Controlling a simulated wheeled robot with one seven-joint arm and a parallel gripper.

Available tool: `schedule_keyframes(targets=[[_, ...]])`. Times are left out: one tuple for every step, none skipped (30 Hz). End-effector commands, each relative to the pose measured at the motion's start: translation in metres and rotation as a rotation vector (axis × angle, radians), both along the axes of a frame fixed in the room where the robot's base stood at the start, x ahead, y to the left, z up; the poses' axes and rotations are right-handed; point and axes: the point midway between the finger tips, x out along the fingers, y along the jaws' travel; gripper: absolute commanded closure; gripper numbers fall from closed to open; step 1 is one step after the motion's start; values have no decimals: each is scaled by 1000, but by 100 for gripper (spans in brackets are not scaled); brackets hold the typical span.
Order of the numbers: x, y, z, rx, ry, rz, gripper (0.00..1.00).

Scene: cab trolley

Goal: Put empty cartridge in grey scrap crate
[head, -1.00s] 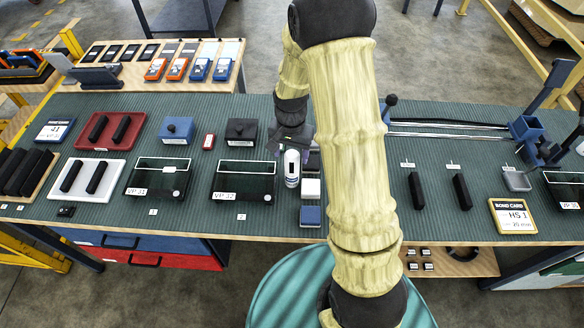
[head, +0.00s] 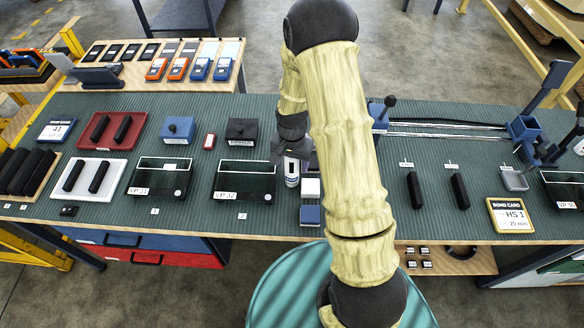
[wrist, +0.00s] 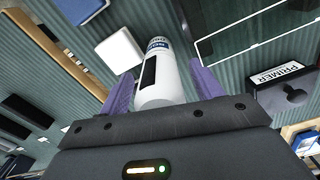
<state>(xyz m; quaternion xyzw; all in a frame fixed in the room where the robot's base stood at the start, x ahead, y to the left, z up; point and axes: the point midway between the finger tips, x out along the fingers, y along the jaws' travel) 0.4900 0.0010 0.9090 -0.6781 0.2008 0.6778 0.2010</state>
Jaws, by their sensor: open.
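A white cartridge (head: 292,173) with a dark blue band stands on the green mat near the bench middle. It also shows in the wrist view (wrist: 163,70), with a black strip on its side. My gripper (head: 294,152) is over the cartridge's upper end, hiding part of it in the head view. In the wrist view, my gripper's two purple fingers (wrist: 163,88) are spread, one on each side of the cartridge. Contact with either finger cannot be told.
A white block (head: 310,188) and a blue block (head: 310,215) sit close right of the cartridge. The clear-walled VP 32 bin (head: 232,196) is close on its left, the dark primer box (head: 242,130) behind.

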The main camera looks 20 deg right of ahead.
Motion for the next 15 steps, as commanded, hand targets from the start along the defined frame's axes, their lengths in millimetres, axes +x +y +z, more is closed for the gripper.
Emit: schedule_keyframes(targets=[[0, 0, 0, 0, 0, 0, 35], [0, 0, 0, 0, 0, 0, 35], [0, 0, 0, 0, 0, 0, 35], [0, 0, 0, 0, 0, 0, 35], [0, 0, 0, 0, 0, 0, 35], [0, 0, 0, 0, 0, 0, 35], [0, 0, 0, 0, 0, 0, 35], [0, 0, 0, 0, 0, 0, 37], [0, 0, 0, 0, 0, 0, 45], [0, 0, 0, 0, 0, 0, 51], [0, 0, 0, 0, 0, 0, 57], [0, 0, 0, 0, 0, 0, 65], [0, 0, 0, 0, 0, 0, 70], [0, 0, 0, 0, 0, 0, 76], [0, 0, 0, 0, 0, 0, 84]])
